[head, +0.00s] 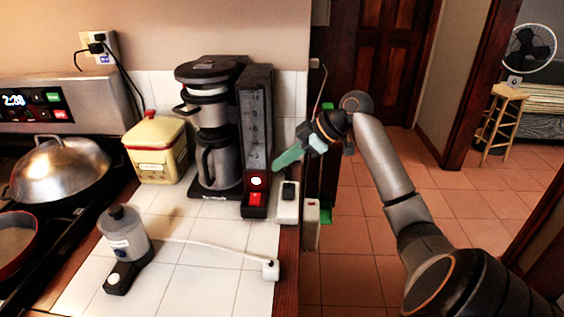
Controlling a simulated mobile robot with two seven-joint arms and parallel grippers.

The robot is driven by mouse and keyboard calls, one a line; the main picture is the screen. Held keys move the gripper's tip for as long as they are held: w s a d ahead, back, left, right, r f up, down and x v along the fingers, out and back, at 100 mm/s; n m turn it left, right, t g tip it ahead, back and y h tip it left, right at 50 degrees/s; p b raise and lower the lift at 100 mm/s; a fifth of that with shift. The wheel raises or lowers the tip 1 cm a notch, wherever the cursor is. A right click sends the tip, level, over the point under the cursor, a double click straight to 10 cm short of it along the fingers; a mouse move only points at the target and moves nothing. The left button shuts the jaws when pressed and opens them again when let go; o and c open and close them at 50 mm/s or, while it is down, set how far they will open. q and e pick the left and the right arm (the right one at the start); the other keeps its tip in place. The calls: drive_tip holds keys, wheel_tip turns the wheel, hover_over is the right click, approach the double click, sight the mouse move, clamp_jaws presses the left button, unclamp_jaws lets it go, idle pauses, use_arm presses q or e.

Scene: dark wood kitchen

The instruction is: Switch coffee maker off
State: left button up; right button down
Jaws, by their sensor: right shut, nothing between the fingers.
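The coffee maker (258,125) is black and silver and stands upright on the white tiled counter near its right edge. My right gripper (279,166) has green fingers, shut and empty. It comes from the right and its tips are beside the column's right side, above and right of the red switch. I cannot tell if it touches the column. My left gripper is out of view.
A white power strip (288,203) with a black plug lies right of the switch at the counter edge. A yellow canister (157,147) stands to the left. A small grey appliance (127,237) and its white cord (205,249) lie in front. A stove with a lidded wok (58,172) is far left.

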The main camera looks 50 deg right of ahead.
hover_over(251, 199)
drive_tip(key=s+d, duration=0.2)
wheel_tip(251, 199, down, 5)
drive_tip(key=shift+w+f, duration=0.1)
drive_tip(key=shift+d+f, duration=0.25)
drive_tip(key=shift+f, duration=1)
drive_tip(key=shift+d+f, duration=0.1)
drive_tip(key=shift+f, duration=0.55)
drive_tip(key=shift+d+f+p, duration=0.1)
drive_tip(key=shift+f+p, duration=0.2)
drive_tip(key=shift+p, duration=0.05)
drive_tip(key=shift+s+a+r+p, duration=0.15)
drive_tip(key=shift+s+a+p, duration=0.3)
drive_tip(key=shift+a+p, duration=0.2)
drive_tip(key=shift+r, duration=0.15)
